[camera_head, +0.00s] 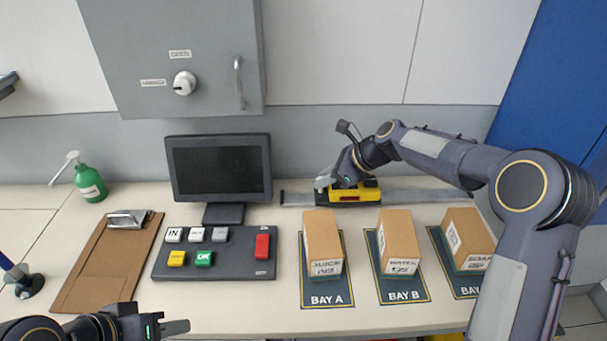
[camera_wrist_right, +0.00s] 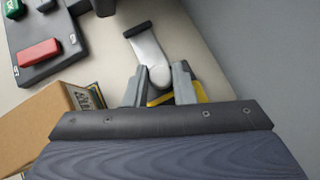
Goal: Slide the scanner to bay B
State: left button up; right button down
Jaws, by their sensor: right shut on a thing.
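The yellow and black scanner (camera_head: 368,192) sits on a grey rail (camera_head: 420,196) along the back of the bench, behind the gap between bay A (camera_head: 325,300) and bay B (camera_head: 403,297). My right gripper (camera_head: 337,184) is shut on the scanner at its left part. In the right wrist view the fingers (camera_wrist_right: 157,88) stand either side of a grey rounded part, with some yellow of the scanner (camera_wrist_right: 160,99) below; the rest is hidden. My left gripper (camera_head: 178,328) is low at the front left, away from the scanner; its opening is unclear.
Cardboard boxes stand on bay A (camera_head: 322,243), bay B (camera_head: 398,240) and a third bay (camera_head: 468,238). A monitor (camera_head: 218,168), a button panel (camera_head: 215,252), a clipboard (camera_head: 105,262) and a green bottle (camera_head: 90,185) occupy the left. A grey cabinet (camera_head: 175,50) hangs above.

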aim_at(378, 188)
jog(key=d+p, duration=0.1)
jog(key=d, duration=0.7)
jog(key=shift+d+p, duration=0.3)
jog(key=shift+p, duration=0.05)
jog(key=c, duration=1.2)
grip_release()
jog(key=b+v, duration=0.1)
jog(key=v, duration=0.6)
jog(key=shift+d+r, duration=0.25)
jog(key=shift+d, duration=0.05)
jog(key=shift+s, duration=0.15)
